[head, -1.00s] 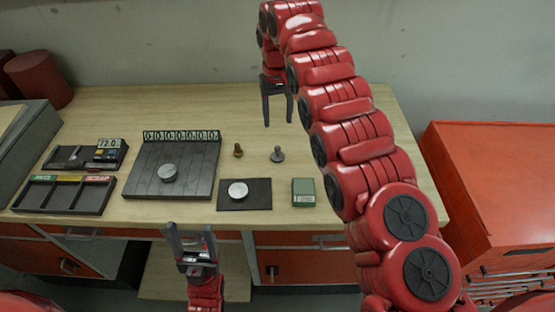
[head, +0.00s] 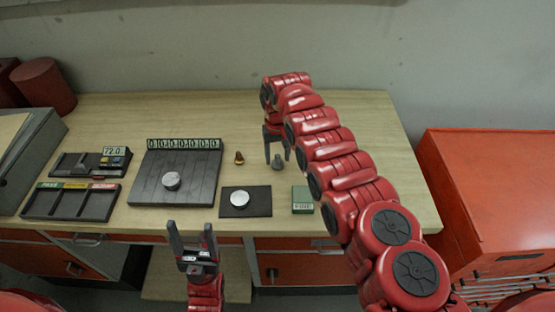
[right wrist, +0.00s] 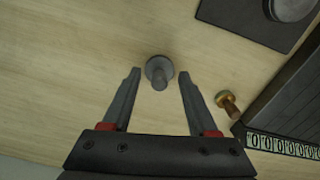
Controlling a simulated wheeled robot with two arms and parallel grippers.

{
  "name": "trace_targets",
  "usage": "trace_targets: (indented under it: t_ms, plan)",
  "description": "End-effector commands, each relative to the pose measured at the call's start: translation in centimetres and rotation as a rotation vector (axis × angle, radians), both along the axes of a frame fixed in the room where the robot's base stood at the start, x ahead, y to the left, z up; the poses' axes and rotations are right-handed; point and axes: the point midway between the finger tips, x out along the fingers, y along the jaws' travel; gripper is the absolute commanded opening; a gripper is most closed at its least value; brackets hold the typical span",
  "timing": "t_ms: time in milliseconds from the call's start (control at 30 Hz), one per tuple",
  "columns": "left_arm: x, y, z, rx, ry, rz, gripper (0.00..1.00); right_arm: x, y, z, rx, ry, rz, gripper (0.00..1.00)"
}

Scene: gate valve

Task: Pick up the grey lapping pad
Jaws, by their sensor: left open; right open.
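The grey lapping pad (head: 278,164) stands on the wooden bench, its round base down and its stem up. My right gripper (head: 277,157) is open above it, fingers pointing down. In the right wrist view the pad (right wrist: 157,67) appears between the open fingertips (right wrist: 158,74), with a gap on each side and no visible contact. My left gripper (head: 191,224) is open and empty in front of the bench's front edge, far from the pad.
A brass-coloured pad (head: 239,158) stands close to the left of the grey one. A dark mat (head: 258,209) with a silver disc (head: 239,198), a green box (head: 302,199) and a dark slotted plate (head: 200,190) lie nearer the front. Bench space to the right is clear.

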Motion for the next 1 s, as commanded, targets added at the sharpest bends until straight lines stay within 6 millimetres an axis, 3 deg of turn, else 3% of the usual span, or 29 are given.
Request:
trace_targets:
  t_ms: [333,667,1000]
  plan:
    - [-0.01,0.0,-0.04,0.0,0.0,0.0,0.68,0.02,0.0,-0.9,0.0,-0.002,0.001,0.59]
    - [0.0,0.0,-0.05,0.0,0.0,0.0,0.68,0.03,0.0,-0.87,0.0,-0.002,0.001,0.02]
    - [-0.01,0.0,-0.04,0.0,0.0,0.0,0.68,0.04,0.0,-0.85,0.0,-0.002,0.001,0.0]
